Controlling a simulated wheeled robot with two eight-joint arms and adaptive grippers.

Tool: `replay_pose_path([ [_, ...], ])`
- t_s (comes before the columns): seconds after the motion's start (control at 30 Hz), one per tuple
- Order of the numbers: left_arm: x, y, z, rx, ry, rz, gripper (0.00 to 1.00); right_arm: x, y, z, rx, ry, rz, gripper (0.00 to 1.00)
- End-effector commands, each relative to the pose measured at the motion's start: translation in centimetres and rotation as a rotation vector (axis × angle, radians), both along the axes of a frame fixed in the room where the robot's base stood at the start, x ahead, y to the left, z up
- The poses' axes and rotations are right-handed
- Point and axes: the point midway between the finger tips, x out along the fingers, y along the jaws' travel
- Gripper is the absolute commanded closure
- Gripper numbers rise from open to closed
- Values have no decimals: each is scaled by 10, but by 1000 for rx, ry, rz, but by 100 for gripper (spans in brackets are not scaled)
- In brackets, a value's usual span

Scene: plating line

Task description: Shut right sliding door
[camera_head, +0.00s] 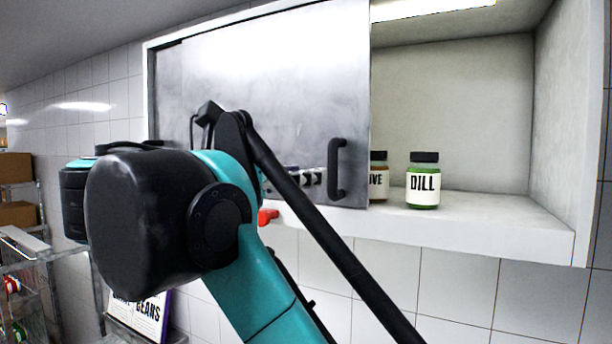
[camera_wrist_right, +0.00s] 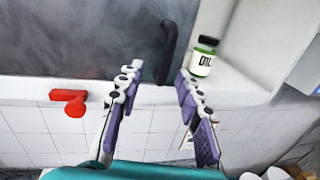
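The right sliding door (camera_head: 285,85) is a grey metal panel slid to the left, leaving the right part of the wall cabinet open. Its black vertical bar handle (camera_head: 337,168) is near the door's right edge; the handle also shows in the right wrist view (camera_wrist_right: 167,50). My right gripper (camera_head: 312,177) is just left of the handle in the head view, largely hidden behind my arm. In the right wrist view its two purple-padded fingers (camera_wrist_right: 158,72) are spread, with the handle's lower end between or just beyond the tips; contact cannot be told. My left gripper is out of view.
A red fixture (camera_wrist_right: 70,101) sticks out below the cabinet. A wire rack with boxes (camera_head: 16,190) is at the far left.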

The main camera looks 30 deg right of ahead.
Motion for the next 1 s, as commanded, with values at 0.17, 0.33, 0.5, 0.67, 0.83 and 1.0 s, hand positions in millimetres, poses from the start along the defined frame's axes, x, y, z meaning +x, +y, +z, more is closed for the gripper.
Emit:
replay_pose_path([
  [0.17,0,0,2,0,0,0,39,0,-14,1,-11,38,-10,64],
  [0.33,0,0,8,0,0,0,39,8,-42,1,-10,37,-12,64],
  [0.5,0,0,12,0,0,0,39,15,-64,1,-10,36,-9,64],
  [0.67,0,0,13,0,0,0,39,18,-75,0,-10,35,-7,64],
  [0.83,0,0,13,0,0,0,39,19,-76,0,-10,35,-5,64],
  [1.0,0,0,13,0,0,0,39,19,-76,0,-10,35,-5,83],
])
